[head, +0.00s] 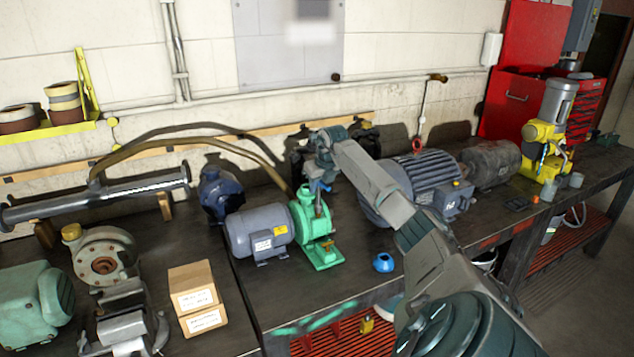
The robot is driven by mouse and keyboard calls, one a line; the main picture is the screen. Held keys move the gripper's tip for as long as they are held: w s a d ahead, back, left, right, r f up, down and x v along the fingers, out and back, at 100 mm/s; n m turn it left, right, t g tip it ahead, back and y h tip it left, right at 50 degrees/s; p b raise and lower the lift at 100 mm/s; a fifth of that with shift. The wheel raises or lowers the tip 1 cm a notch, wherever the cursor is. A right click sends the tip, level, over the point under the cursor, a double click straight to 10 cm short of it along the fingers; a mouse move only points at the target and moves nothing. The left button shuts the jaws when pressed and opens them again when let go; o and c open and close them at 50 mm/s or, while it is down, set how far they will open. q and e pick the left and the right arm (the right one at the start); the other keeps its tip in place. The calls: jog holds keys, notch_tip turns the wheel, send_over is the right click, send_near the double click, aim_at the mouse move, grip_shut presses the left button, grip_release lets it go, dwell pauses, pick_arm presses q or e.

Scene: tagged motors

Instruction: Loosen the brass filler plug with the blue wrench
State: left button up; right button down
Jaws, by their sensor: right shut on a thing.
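My right gripper (322,176) reaches in from the lower right and points down just above the top of the green pump (309,219). It is shut on the blue wrench (321,187), of which only a small blue part shows at the fingers. The green pump stands upright on its green foot, coupled to a grey motor (262,231). The brass filler plug cannot be made out; the gripper and wrench cover the pump's top. Whether the wrench touches the plug cannot be told. My left gripper is not in view.
A brown hose (225,146) arches behind the pump. A large blue-grey motor (415,184) stands close right, beneath my right arm. A small blue object (383,262) lies near the front edge. Cardboard boxes (197,296) stand left. Bare bench top shows in front of the pump.

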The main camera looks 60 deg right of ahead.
jog(key=shift+r, duration=0.15)
jog(key=shift+r+p, duration=1.65)
jog(key=shift+r, duration=0.9)
jog(key=shift+f, duration=0.1)
